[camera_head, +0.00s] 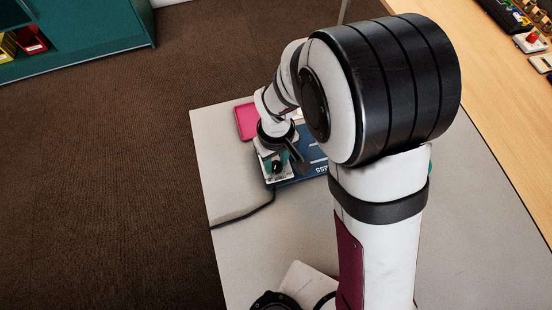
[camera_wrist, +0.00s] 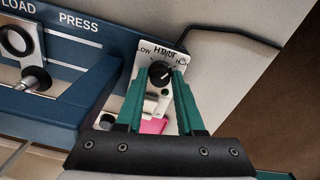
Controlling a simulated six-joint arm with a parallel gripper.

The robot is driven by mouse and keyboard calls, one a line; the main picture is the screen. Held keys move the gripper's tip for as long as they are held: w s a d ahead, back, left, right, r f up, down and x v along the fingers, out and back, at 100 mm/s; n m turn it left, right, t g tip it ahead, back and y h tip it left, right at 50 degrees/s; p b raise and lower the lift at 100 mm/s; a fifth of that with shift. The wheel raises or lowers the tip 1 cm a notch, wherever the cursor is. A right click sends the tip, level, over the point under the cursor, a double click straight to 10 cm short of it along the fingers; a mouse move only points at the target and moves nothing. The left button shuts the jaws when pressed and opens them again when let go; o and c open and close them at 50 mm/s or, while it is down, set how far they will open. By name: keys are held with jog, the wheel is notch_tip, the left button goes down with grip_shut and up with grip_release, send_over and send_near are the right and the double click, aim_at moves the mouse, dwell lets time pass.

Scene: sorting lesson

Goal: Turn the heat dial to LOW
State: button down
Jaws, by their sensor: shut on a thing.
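The heat dial is a small black round knob (camera_wrist: 159,73) on a white plate (camera_wrist: 146,56) in the wrist view. LOW is printed at the plate's left; the other lettering overlaps and is hard to read. A light mark on the knob seems to point up and right. My gripper (camera_wrist: 172,76) has its green fingers closed on either side of the knob. In the head view the knob (camera_head: 277,167) shows small and dark below my wrist, at the front left of a blue panel (camera_head: 312,165).
The blue press base (camera_wrist: 70,85), marked LOAD and PRESS, lies left of the dial in the wrist view. A pink tray (camera_head: 243,122) is behind my wrist in the head view. A black cable (camera_head: 245,214) crosses the grey table (camera_head: 285,235), which is clear in front.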

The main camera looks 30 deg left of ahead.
jog(key=n, duration=0.4)
jog(key=shift+n, duration=0.3)
jog(key=n, duration=0.3)
jog(key=shift+n, duration=0.4)
jog(key=n, duration=0.4)
jog(key=shift+n, duration=2.1)
jog(key=c, duration=0.5)
grip_release()
